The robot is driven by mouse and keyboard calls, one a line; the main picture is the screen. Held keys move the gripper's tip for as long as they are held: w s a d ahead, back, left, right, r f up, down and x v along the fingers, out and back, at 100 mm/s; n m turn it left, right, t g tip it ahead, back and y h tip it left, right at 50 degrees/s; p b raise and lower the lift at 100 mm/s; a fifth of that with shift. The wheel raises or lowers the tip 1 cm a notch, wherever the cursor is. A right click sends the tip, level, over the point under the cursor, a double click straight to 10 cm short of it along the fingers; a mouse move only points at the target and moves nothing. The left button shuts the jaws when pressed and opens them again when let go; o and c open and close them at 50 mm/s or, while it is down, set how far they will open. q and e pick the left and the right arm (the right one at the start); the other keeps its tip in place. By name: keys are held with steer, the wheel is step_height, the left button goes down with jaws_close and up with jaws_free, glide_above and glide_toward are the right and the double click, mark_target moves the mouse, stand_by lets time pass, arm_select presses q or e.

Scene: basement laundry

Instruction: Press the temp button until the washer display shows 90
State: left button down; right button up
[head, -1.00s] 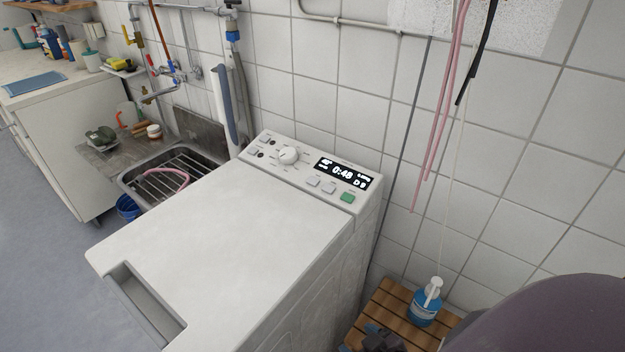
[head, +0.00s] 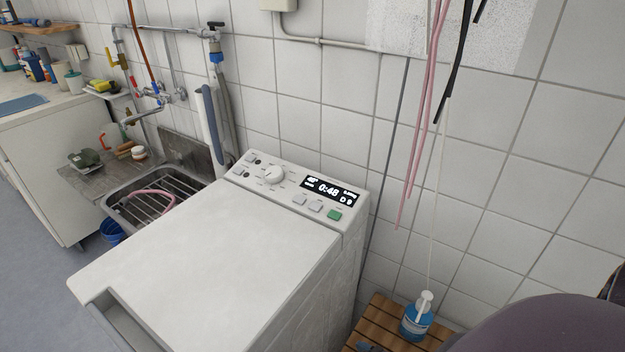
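The white top-loading washer (head: 200,255) stands in the middle of the head view. Its control panel (head: 290,203) is at the back edge, with a round white dial (head: 275,175), grey buttons and a green button (head: 334,214). The black display (head: 331,190) reads 0:48 in large figures, with smaller text at its left that looks like 40°. Two grey buttons (head: 316,206) sit just below the display; their labels are too small to read, so I cannot tell which is temp. Neither gripper is in view.
A sink with a rack (head: 125,208) and a pink hose lies left of the washer, with taps above. A slatted wooden stool (head: 372,325) with a blue pump bottle (head: 416,318) stands at right. Pink and black cords hang before the tiled wall. A dark rounded shape fills the lower right corner.

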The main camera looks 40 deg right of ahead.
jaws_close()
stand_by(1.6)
